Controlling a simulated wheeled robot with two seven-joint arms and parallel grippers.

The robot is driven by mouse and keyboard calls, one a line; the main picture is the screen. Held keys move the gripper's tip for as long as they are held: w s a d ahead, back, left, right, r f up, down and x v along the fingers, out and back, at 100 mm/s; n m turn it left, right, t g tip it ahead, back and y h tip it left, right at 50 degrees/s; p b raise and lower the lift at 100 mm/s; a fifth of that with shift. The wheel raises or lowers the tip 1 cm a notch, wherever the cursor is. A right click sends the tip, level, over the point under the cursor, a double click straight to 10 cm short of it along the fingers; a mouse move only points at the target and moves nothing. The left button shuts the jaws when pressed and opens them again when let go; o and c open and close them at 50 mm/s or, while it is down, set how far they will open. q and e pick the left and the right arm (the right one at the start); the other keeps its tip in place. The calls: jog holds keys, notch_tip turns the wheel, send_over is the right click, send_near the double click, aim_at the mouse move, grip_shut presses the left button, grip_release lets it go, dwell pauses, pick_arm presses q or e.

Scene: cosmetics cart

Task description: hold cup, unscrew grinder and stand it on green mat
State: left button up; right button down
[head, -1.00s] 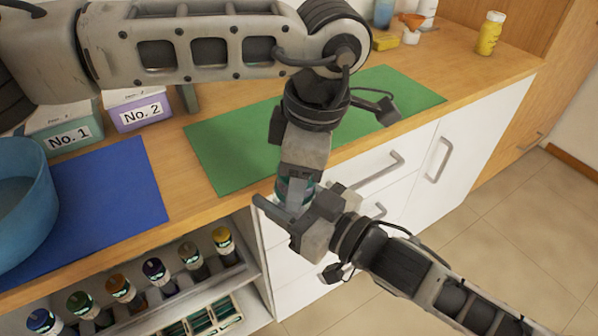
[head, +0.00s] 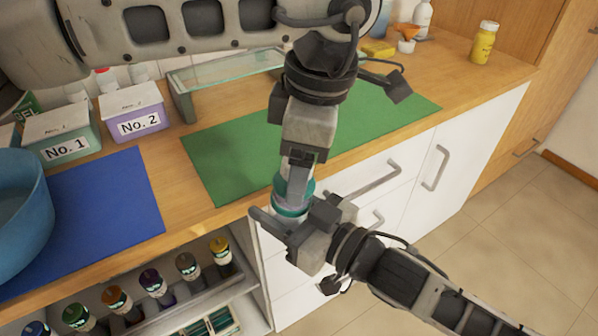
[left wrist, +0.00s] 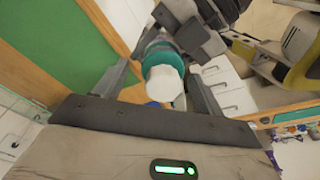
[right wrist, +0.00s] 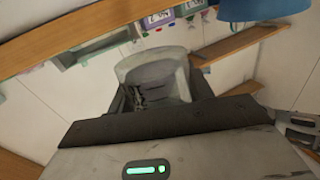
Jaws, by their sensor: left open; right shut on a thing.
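The teal-banded cup and grinder piece (head: 292,196) is upright in my right gripper (head: 285,220), in front of the counter edge. My right gripper is shut on it from the side. My left gripper (head: 297,178) points down from above, its fingers open at the top of the piece. In the left wrist view its pale top and teal ring (left wrist: 163,72) show between the open fingers. Where cup and grinder meet is hidden. In the right wrist view a pale rounded shape (right wrist: 155,72) lies between the fingers. The green mat (head: 222,165) on the counter is bare where visible.
A blue mat (head: 115,205) and blue bowl (head: 22,210) lie to the left. Boxes No. 1 (head: 62,136) and No. 2 (head: 135,112) and a glass-topped stand (head: 220,75) are behind. Several dark jars (head: 152,283) line the shelf below. A yellow bottle (head: 484,43) stands far right.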

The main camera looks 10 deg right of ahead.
aim_at(288, 215)
pick_arm(q)
jog(key=r+m, duration=0.1)
jog(key=m, duration=0.1)
jog(key=r+m, duration=0.1)
jog(key=m, duration=0.1)
jog(key=shift+s+m, duration=0.1)
jog(key=shift+m, duration=0.3)
jog(key=m, duration=0.1)
jog(key=r+m, duration=0.1)
jog(key=m, duration=0.2)
jog(key=shift+s+r+m, duration=0.15)
jog(key=shift+r+m, duration=0.1)
jog(key=shift+m, duration=0.15)
jog(key=shift+w+a+f, duration=0.1)
jog(key=shift+a+f, duration=0.1)
jog(key=shift+f, duration=1.1)
jog(key=shift+w+a+f, duration=0.1)
jog(key=shift+a+f, duration=0.05)
jog(key=shift+f, duration=1.15)
jog(key=shift+w+a+f, duration=0.1)
jog(key=shift+a+f, duration=0.1)
jog(key=shift+f, duration=1.1)
jog(key=c, duration=1)
jog(key=shift+o, duration=0.2)
jog(key=shift+r, duration=0.2)
jog(key=shift+s+d+r, duration=0.1)
jog(key=shift+d+r, duration=0.05)
jog(key=shift+r, duration=0.75)
